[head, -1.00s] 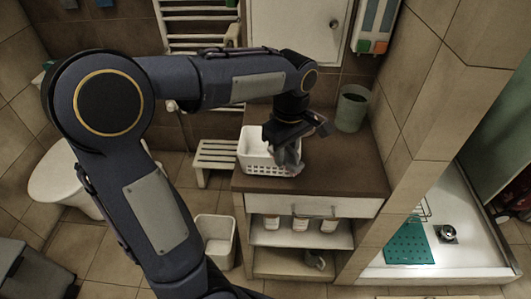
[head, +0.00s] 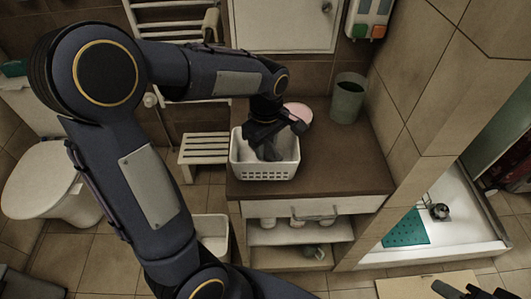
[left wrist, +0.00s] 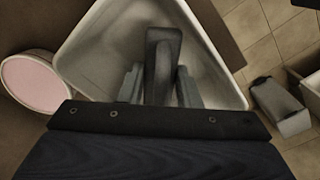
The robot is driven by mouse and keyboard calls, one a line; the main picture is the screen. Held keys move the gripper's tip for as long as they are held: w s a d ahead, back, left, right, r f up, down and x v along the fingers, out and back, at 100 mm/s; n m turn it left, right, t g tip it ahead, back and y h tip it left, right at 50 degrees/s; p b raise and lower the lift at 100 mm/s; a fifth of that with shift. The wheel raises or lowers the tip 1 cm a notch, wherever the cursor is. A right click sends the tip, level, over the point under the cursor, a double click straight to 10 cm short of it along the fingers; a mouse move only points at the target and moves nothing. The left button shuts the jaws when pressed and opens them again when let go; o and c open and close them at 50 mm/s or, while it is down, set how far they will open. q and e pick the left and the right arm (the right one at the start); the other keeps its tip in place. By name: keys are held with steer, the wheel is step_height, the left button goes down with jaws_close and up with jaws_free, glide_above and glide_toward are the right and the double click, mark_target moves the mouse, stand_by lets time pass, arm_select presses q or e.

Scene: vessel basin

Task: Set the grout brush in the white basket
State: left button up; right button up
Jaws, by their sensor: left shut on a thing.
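The white basket (head: 264,174) with slotted sides stands on the brown countertop of the cabinet. It fills the upper part of the left wrist view (left wrist: 92,58). My left gripper (head: 266,148) points down over the basket opening. It is shut on the grout brush (left wrist: 162,62), a dark grey piece between the two fingers in the left wrist view. The brush is within the outline of the basket. I cannot tell whether it touches the basket floor.
A round pink dish (head: 298,113) sits just behind the basket, and a grey-green cup (head: 347,98) stands at the back right. The countertop (head: 345,160) right of the basket is clear. A white slatted stool (head: 204,148) stands left of the cabinet.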

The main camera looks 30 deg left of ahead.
mark_target(266, 150)
arm_select(q)
step_height(266, 150, down, 3)
steer(key=o, duration=0.9)
steer(key=shift+o, duration=0.2)
